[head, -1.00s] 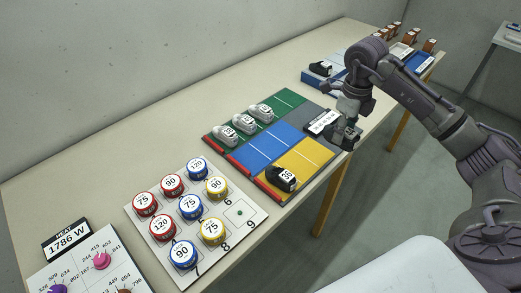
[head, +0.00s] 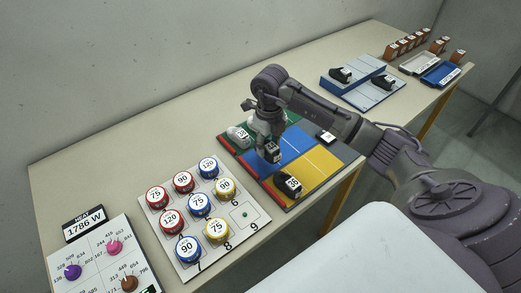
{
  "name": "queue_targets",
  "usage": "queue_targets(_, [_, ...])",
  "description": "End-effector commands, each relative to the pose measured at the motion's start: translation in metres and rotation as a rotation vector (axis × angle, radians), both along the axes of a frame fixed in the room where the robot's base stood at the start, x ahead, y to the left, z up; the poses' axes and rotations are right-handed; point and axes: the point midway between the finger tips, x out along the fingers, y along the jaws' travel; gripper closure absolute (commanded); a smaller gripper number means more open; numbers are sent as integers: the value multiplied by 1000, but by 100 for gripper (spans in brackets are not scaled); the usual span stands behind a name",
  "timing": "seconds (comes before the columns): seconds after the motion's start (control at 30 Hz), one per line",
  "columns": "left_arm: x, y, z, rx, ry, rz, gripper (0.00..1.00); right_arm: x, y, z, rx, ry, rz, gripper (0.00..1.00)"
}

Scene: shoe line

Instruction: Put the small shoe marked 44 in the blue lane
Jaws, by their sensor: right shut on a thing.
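My right gripper (head: 271,139) points down and is shut on a small black shoe (head: 273,153) with a white label; its number is too small to read surely. The shoe is at the front part of the blue lane (head: 296,141); I cannot tell whether it touches the lane. A black shoe marked 36 (head: 287,186) sits in the yellow lane (head: 317,165). A grey shoe (head: 237,134) sits in the green lane; my arm hides more of that lane. My left gripper is not in view.
A white board (head: 167,228) with several round numbered tins stands left of the lanes. A small label block (head: 326,136) lies on the grey part at right. A blue-edged rack (head: 347,92) with black shoes and two trays are farther back. A knob panel (head: 62,248) is at front left.

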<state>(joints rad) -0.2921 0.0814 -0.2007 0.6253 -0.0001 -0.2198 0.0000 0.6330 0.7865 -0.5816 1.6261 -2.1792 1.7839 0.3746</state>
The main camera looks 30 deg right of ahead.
Motion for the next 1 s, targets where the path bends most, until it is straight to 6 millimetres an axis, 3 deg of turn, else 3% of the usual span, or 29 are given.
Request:
queue_targets(0.2, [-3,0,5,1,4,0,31,20,8,-13,0,-1,1,91])
queue_targets(0.57, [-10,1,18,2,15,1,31,20,9,-52,1,2,1,91])
queue_targets(0.9, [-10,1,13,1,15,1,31,20,8,-58,-1,0,2,91])
queue_targets(0.93, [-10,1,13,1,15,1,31,20,8,-58,-1,0,1,55])
queue_targets(1.0, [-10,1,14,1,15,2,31,20,8,-57,0,0,1,43])
